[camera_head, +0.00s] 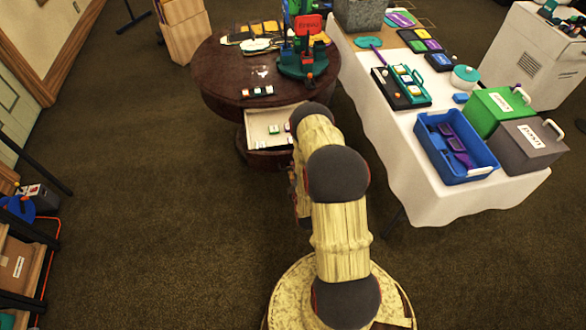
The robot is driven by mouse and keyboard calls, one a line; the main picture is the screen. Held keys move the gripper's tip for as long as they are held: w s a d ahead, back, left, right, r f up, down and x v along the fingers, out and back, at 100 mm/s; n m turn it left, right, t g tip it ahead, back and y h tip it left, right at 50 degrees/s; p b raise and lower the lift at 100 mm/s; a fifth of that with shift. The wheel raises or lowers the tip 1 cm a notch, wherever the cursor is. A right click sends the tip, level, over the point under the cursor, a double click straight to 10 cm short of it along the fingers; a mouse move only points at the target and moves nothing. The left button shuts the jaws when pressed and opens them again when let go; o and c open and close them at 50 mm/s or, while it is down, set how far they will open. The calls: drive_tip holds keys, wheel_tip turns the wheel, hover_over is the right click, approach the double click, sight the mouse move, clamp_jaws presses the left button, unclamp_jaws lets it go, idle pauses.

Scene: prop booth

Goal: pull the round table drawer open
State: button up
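The dark reddish-brown round table (225,88) stands at the top centre. Its drawer (262,123) sticks out from below the tabletop toward me, and its pale inside shows. A few small items lie in the drawer. The drawer's right part is hidden behind my arm, and I cannot make out a handle. My arm reaches up to the drawer's right front, then bends down there. My gripper is hidden behind my own arm links, so its fingers and any contact with the drawer do not show.
On the tabletop are a green and red stand (302,62), a toy car (257,91) and flat items. Right is a white-clothed table (425,185) with a blue bin (428,139), a green box (492,110) and a grey box (530,150). The carpet left of my arm is clear.

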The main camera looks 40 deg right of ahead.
drive_tip(key=v, duration=1.2)
drive_tip(key=shift+w+a, duration=0.1)
drive_tip(key=s+a+f+m+g+y, duration=0.6)
drive_tip(key=s+f+m+g, duration=0.35)
drive_tip(key=f, duration=0.35)
drive_tip(key=s+a+r, duration=0.1)
drive_tip(key=a+r, duration=0.5)
drive_tip(key=r, duration=1.4)
drive_tip(key=s+a+r+m+t+y, duration=0.1)
drive_tip(key=a+r, duration=0.6)
drive_tip(key=r, duration=1.3)
drive_tip(key=a+r+m+y, duration=0.1)
drive_tip(key=a+r, duration=0.6)
drive_tip(key=r, duration=1.2)
drive_tip(key=shift+s+r+t, duration=0.35)
drive_tip(key=shift+s+r, duration=0.05)
